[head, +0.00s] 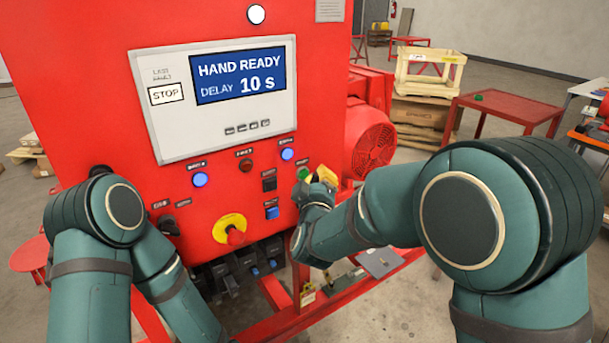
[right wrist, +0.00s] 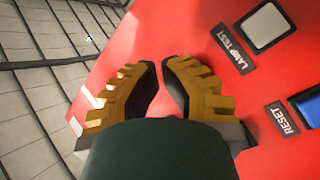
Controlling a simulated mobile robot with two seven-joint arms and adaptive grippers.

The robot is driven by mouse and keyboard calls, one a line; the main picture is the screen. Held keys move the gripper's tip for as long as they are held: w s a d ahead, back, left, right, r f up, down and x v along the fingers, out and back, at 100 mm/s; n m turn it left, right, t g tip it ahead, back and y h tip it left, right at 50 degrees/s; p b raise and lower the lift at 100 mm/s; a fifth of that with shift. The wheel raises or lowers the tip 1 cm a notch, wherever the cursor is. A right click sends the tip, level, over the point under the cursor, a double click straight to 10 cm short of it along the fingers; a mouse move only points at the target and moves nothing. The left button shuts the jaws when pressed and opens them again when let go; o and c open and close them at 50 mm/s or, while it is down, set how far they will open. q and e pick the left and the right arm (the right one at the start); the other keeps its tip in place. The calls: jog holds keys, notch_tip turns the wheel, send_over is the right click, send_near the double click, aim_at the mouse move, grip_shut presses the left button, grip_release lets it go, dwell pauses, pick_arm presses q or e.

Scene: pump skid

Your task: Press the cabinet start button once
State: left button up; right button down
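The red control cabinet (head: 90,60) fills the left and middle of the head view. Its screen (head: 238,80) reads "HAND READY" and "DELAY 10 s". A green button (head: 303,173) sits at the right of its button panel and looks like the start button; its label is too small to read. My right gripper (head: 323,178) is just right of this button, partly hidden by my wrist. In the right wrist view its yellow-backed fingers (right wrist: 161,68) are brought together at the tips with nothing between them. No green button shows there. My left gripper is out of view.
A black button (head: 269,184) and a blue button (head: 272,213) lie below left of the green one; the wrist view shows labels "LAMP TEST" and "RESET". A red emergency stop (head: 235,236) on a yellow plate is lower left. A red motor (head: 370,140) stands behind the cabinet's right edge.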

jog(key=shift+a, duration=0.1)
jog(key=shift+w+a, duration=0.2)
jog(key=shift+w, duration=0.15)
jog(key=shift+w+a, duration=0.2)
jog(key=shift+w, duration=0.1)
dwell(0.8)
dwell(0.4)
jog(key=shift+s+d, duration=0.45)
jog(key=shift+s, duration=0.2)
jog(key=s+d, duration=0.1)
jog(key=s, duration=0.1)
jog(key=s+d+b, duration=0.1)
jog(key=s+d, duration=0.1)
dwell(0.4)
